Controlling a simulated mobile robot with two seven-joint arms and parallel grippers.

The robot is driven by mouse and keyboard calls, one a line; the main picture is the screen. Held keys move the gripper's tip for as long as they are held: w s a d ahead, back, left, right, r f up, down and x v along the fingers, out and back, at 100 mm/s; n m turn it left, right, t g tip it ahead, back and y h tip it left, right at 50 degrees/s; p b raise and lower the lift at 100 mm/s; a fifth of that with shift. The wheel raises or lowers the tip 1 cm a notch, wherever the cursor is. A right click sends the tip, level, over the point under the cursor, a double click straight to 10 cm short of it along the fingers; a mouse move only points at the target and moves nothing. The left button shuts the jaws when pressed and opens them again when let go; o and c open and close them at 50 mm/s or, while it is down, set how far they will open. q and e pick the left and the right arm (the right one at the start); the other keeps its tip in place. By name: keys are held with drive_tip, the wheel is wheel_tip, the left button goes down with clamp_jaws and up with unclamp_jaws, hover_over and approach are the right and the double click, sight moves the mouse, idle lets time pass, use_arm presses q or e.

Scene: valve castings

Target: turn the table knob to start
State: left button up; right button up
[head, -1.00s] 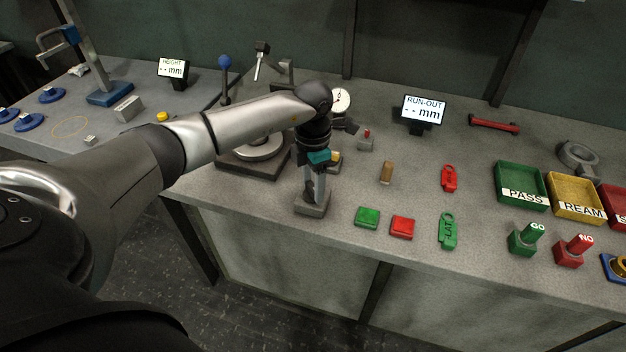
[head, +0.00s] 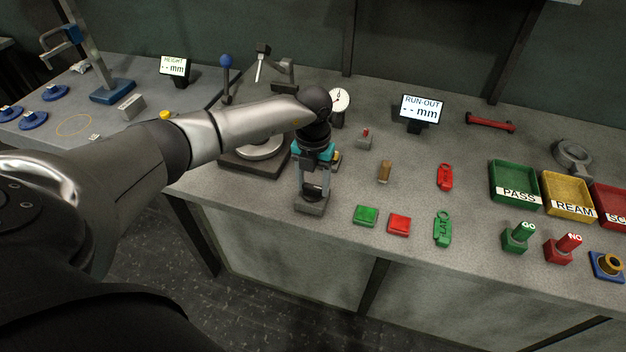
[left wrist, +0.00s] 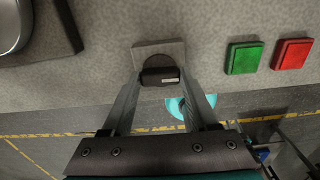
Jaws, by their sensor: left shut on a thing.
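The table knob (left wrist: 160,75) is a black bar-shaped knob with a pale mark, on a round black base on a grey block (left wrist: 147,49) near the table's front edge. In the head view the grey block (head: 310,205) shows under my left gripper (head: 314,188), which points down from above. In the left wrist view the fingers of my left gripper (left wrist: 160,78) are closed on the knob from both sides. The gripper hides part of the knob in the head view. My right gripper does not show.
A green button (head: 366,215) and a red button (head: 399,223) lie just right of the knob. A turntable plate (head: 262,148) stands behind my left arm. The RUN-OUT display (head: 423,108) reads "-- mm". Green and red tags and trays lie farther right.

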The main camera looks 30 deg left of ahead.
sight(313, 186)
use_arm(q)
drive_tip(key=shift+n, duration=0.3)
drive_tip(key=o, duration=1.4)
drive_tip(key=shift+r, duration=0.1)
wheel_tip(313, 186, up, 15)
drive_tip(key=shift+r+p, duration=0.1)
drive_tip(key=shift+p, duration=0.25)
